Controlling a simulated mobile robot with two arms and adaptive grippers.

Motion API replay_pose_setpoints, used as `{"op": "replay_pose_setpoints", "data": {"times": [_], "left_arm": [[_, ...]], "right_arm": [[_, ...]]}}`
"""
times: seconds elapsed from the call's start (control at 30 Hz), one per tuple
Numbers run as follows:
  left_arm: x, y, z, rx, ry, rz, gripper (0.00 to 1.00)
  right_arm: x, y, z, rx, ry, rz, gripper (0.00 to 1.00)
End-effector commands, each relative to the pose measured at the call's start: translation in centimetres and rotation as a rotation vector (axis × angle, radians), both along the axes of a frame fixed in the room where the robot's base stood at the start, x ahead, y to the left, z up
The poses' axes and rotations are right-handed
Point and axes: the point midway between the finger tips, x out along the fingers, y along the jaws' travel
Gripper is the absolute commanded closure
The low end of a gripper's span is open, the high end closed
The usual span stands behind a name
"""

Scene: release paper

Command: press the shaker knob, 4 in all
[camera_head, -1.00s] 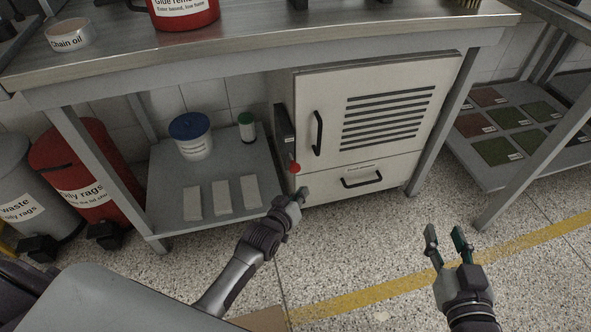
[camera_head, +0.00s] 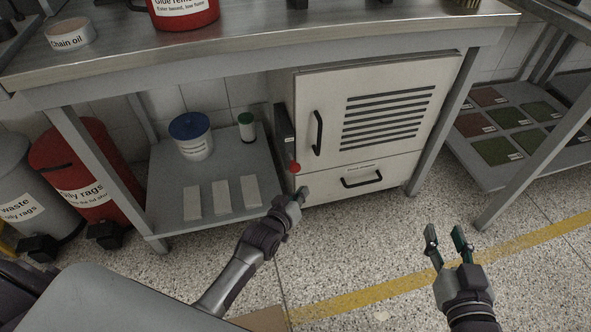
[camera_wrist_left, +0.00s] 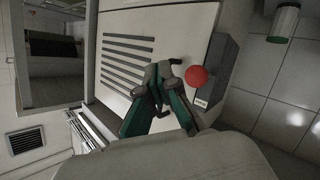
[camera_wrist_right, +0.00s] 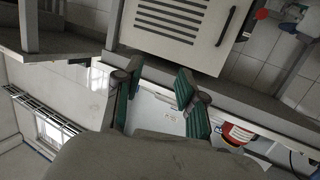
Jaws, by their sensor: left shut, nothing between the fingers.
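The red shaker knob (camera_head: 295,167) sticks out low on the grey side box (camera_head: 284,140) at the left edge of a pale cabinet (camera_head: 385,110). The knob also shows in the left wrist view (camera_wrist_left: 197,76), just right of the fingertips. My left gripper (camera_head: 301,193) is shut and empty, a little below the knob in the head view; in its wrist view the fingertips (camera_wrist_left: 160,80) meet beside the knob, seemingly apart from it. My right gripper (camera_head: 445,235) is open and empty above the floor at the right.
The cabinet stands under a steel workbench (camera_head: 250,60). A lower shelf (camera_head: 170,170) left of it holds a blue-lidded tub (camera_head: 192,137), a green-capped bottle (camera_head: 246,127) and pale blocks (camera_head: 222,196). A red bin (camera_head: 80,165) stands further left.

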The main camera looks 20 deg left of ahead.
Motion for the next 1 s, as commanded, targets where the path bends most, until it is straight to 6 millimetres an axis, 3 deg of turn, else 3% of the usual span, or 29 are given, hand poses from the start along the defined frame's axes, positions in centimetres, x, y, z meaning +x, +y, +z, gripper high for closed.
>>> {"op": "replay_pose_setpoints", "data": {"times": [0.63,0.77,1.0], "left_arm": [[-0.1,-0.1,-0.1,0.028,-0.006,-0.009,1.0],[-0.5,-0.4,-0.4,0.202,-0.042,-0.067,1.0],[-1.9,-1.4,-0.5,0.826,-0.176,-0.256,1.0]], "right_arm": [[0.0,0.1,0.0,0.002,-0.01,0.001,0.6],[0.6,0.7,2.4,0.039,-0.154,0.013,0.6],[-0.4,1.5,9.8,0.158,-0.6,0.038,0.6]]}}
